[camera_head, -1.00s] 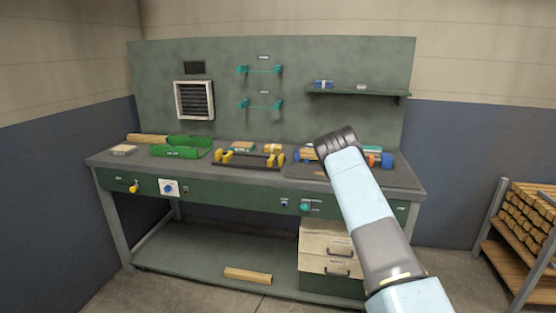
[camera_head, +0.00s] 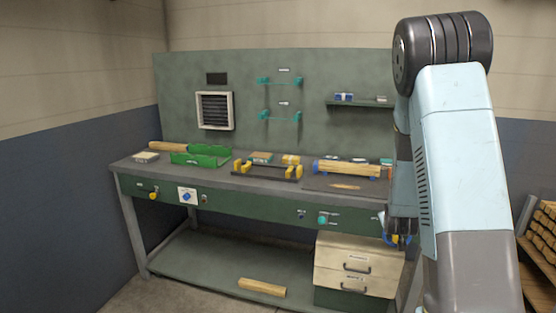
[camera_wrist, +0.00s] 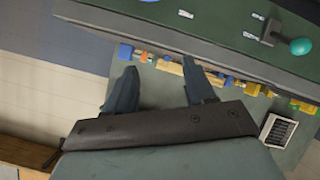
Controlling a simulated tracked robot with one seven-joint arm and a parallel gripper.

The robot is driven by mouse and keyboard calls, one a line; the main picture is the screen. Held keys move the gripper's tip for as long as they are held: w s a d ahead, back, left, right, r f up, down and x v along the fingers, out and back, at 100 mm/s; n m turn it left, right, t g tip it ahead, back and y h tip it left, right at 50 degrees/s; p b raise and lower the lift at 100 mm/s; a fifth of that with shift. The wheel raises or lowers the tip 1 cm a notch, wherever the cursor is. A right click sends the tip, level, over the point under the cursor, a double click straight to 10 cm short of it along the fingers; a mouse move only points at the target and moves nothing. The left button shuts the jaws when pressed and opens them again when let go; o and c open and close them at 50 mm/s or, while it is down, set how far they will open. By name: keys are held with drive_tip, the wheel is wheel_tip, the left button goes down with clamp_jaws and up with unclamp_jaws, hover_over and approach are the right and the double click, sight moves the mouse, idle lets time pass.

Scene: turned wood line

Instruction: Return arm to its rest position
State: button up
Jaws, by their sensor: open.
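My arm (camera_head: 465,150) is folded up at the right of the head view, with its elbow high in front of the back panel. My gripper (camera_head: 400,240) hangs down at the arm's left side, in front of the bench's right end, and is partly hidden by the arm. In the wrist view my gripper (camera_wrist: 160,75) shows two dark fingers spread apart with nothing between them. The wrist picture is turned, with the bench front at the top.
The green workbench (camera_head: 255,211) carries a green tray (camera_head: 200,159), a dark fixture with yellow ends (camera_head: 267,172) and a wood piece in a blue-ended holder (camera_head: 347,168). A drawer unit (camera_head: 352,265) stands below. A wood rack (camera_head: 542,235) is at far right.

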drive_tip(key=s+a+r+m+g+y, duration=0.1)
drive_tip(key=s+a+r+y, duration=0.1)
drive_tip(key=s+a+r, duration=0.5)
drive_tip(key=s+a+r+g+y, duration=0.25)
drive_tip(key=s+r, duration=0.35)
drive_tip(key=r, duration=0.3)
drive_tip(key=s+a+r+g, duration=0.1)
drive_tip(key=s+a+r, duration=0.1)
drive_tip(key=s, duration=0.6)
drive_tip(key=s+a+r, duration=0.2)
drive_tip(key=s+r, duration=0.1)
drive_tip(key=s, duration=0.5)
drive_tip(key=s+a+r+g, duration=0.1)
drive_tip(key=s+a+r, duration=0.1)
drive_tip(key=s, duration=0.6)
drive_tip(key=shift+r+m+g, duration=0.3)
drive_tip(key=shift+r+g, duration=0.05)
